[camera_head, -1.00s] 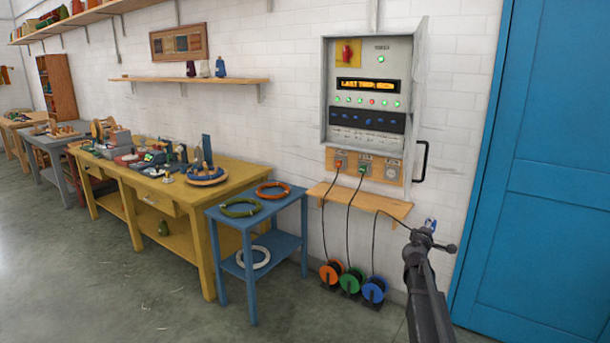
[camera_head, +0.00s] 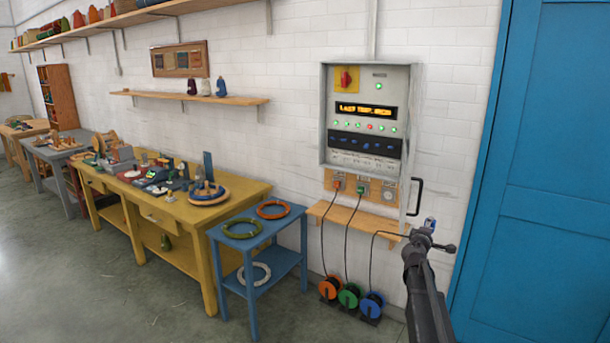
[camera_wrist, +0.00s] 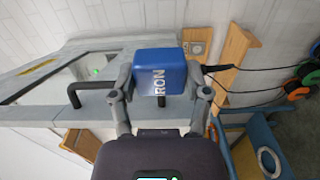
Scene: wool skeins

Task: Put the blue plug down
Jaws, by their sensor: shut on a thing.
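The blue plug (camera_wrist: 160,76) is a blue block with white lettering, and a black cable runs from its right side in the wrist view. My gripper (camera_wrist: 160,90) is shut on it, one finger on each side. In the head view my gripper (camera_head: 428,236) holds the blue plug (camera_head: 430,222) up in front of the wall, right of the small wooden shelf (camera_head: 365,220). The cable leads back to the blue reel (camera_head: 372,304) on the floor. Most of the plug is hidden by my gripper in the head view.
An electrical cabinet (camera_head: 366,155) hangs above the shelf, with its open door and black handle (camera_head: 416,196) close to my gripper. An orange plug (camera_head: 337,185) and a green plug (camera_head: 361,189) sit in the socket board. The small shelf's top looks clear. A blue door (camera_head: 540,170) stands at right.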

